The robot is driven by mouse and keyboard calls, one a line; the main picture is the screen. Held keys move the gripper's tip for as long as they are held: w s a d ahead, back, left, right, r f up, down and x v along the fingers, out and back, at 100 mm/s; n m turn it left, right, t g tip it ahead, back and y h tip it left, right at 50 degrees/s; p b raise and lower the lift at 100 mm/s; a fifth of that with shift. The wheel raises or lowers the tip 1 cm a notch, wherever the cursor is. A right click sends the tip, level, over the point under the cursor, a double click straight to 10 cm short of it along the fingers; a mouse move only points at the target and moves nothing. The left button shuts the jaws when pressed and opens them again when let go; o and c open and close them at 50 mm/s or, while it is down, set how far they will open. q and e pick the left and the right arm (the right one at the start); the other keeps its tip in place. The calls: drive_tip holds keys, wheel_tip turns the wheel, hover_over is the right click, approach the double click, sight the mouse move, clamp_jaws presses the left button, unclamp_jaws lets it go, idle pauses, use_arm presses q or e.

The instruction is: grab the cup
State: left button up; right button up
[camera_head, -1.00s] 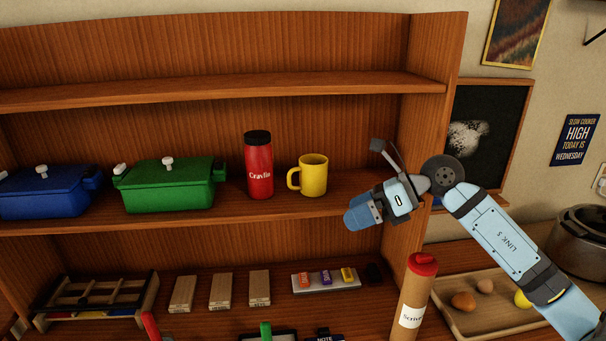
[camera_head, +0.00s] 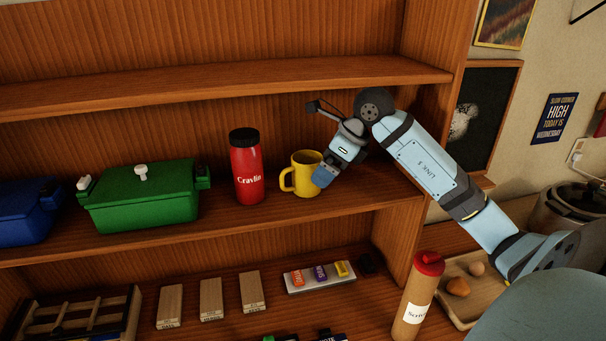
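The yellow cup (camera_head: 303,180) stands upright on the middle shelf, its handle facing left. My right gripper (camera_head: 325,176) is at the cup's right side and overlaps its right edge in the view. Its fingertips are hidden or too small to make out, so I cannot tell whether it is open or shut, or whether it touches the cup. My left gripper is out of view.
A red bottle (camera_head: 246,168) stands close to the cup's left. A green pot (camera_head: 140,200) and a blue pot (camera_head: 25,212) are further left. The upper shelf (camera_head: 230,88) runs above. A tan bottle (camera_head: 415,300) stands below right.

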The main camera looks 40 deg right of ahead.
sight(307, 163)
drive_tip(key=shift+w+a+r, duration=0.1)
drive_tip(key=shift+w+a, duration=0.05)
drive_tip(key=shift+w, duration=0.05)
drive_tip(key=w, duration=0.1)
drive_tip(key=w+a+p, duration=0.2)
drive_tip(key=w, duration=0.1)
drive_tip(key=shift+w+a+f, duration=0.1)
drive_tip(key=shift+f, duration=0.45)
drive_tip(key=shift+c, duration=0.2)
drive_tip(key=c, duration=1)
drive_tip(key=shift+d+r, duration=0.1)
drive_tip(key=shift+d, duration=0.1)
